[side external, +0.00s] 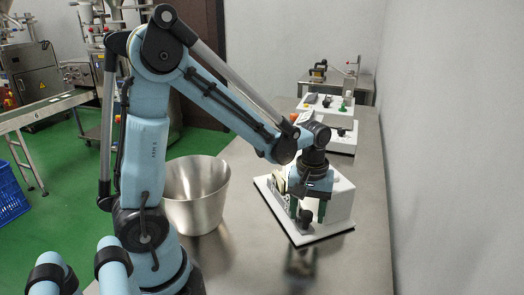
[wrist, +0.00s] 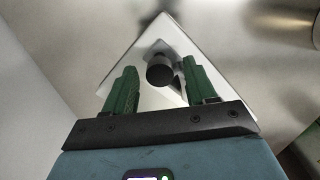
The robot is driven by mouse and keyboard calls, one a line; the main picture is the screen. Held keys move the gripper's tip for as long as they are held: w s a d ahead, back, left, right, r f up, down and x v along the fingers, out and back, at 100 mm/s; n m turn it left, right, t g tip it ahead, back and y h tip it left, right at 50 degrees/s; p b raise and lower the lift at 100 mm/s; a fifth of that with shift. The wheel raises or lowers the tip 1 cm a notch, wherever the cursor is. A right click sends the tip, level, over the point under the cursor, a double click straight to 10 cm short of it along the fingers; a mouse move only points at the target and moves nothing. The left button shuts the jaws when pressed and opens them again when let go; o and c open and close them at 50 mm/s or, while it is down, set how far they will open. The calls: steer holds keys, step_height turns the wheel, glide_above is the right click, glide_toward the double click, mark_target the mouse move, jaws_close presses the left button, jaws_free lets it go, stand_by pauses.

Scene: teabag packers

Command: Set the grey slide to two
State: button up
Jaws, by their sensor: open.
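A white device on a white base plate (side external: 320,233) stands on the metal table. A dark grey round knob (side external: 306,216), which looks like the slide's handle, sits at its front. The knob (wrist: 160,74) also shows in the wrist view, with a dark triangular patch beside it. My gripper (side external: 308,210) points down over the device with its green fingers apart. In the wrist view, my gripper (wrist: 160,67) has one finger on each side of the knob, with visible gaps in the picture; I cannot tell the depth. No scale marks or numbers are readable, so the slide's setting cannot be told.
A large steel bowl (side external: 196,195) stands on the metal table (side external: 345,262) left of the device. More white devices (side external: 340,135) stand farther back. A pale wall (side external: 450,150) runs along the right. The table in front of the device is clear.

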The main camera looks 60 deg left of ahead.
jaws_close()
steer(key=a, duration=0.9)
steer(key=shift+w+a, duration=0.3)
steer(key=shift+w, duration=0.05)
jaws_free()
steer(key=shift+d, duration=0.1)
step_height(320, 180, up, 12)
stand_by(0.7)
